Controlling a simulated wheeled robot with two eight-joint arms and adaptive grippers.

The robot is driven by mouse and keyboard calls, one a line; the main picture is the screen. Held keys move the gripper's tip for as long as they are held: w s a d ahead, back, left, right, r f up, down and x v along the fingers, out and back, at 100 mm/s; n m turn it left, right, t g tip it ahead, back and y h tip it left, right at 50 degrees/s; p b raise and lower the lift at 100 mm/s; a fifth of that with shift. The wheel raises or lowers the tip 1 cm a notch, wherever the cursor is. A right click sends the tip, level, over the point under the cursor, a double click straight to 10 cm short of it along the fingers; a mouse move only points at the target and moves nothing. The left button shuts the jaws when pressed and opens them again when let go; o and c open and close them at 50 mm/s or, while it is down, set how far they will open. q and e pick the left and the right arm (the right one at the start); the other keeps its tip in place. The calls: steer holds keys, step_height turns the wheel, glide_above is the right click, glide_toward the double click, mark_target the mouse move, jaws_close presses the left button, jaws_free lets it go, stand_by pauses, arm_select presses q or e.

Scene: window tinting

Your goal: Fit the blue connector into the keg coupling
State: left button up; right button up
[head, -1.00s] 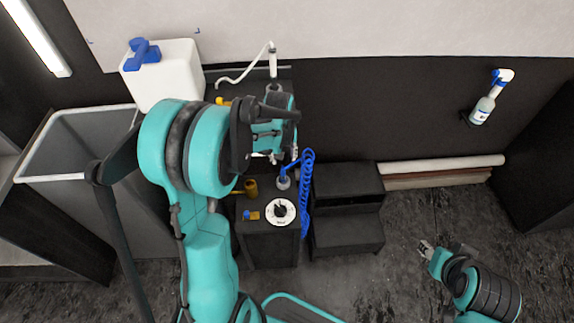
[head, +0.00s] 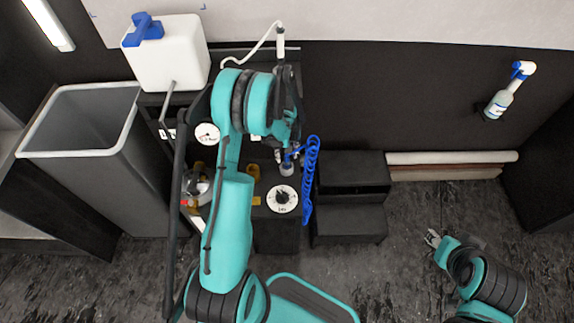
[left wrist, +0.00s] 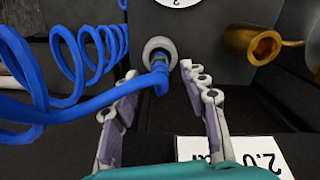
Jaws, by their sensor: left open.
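In the left wrist view the blue connector (left wrist: 159,78), on the end of a coiled blue hose, has its tip at the mouth of a round grey keg coupling (left wrist: 147,45). I cannot tell how deep it sits. My left gripper (left wrist: 158,88) is open, its two fingers apart on either side of the connector with no clear contact. In the head view the coupling (head: 286,169) stands beside the blue coil, and my left arm hides most of the left gripper (head: 290,146). My right gripper (head: 433,238) is low at the right, away from them; its jaws are too small to judge.
A dial (head: 283,199) and a brass cup (head: 254,172) are close to the coupling. The coiled blue hose (head: 309,180) hangs to its right, beside dark steps (head: 350,190). A white jug (head: 168,62) and grey bin (head: 70,165) stand left. The floor at right is open.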

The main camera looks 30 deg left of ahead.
arm_select(q)
steer(key=shift+f, duration=0.4)
steer(key=shift+r, duration=0.1)
jaws_close()
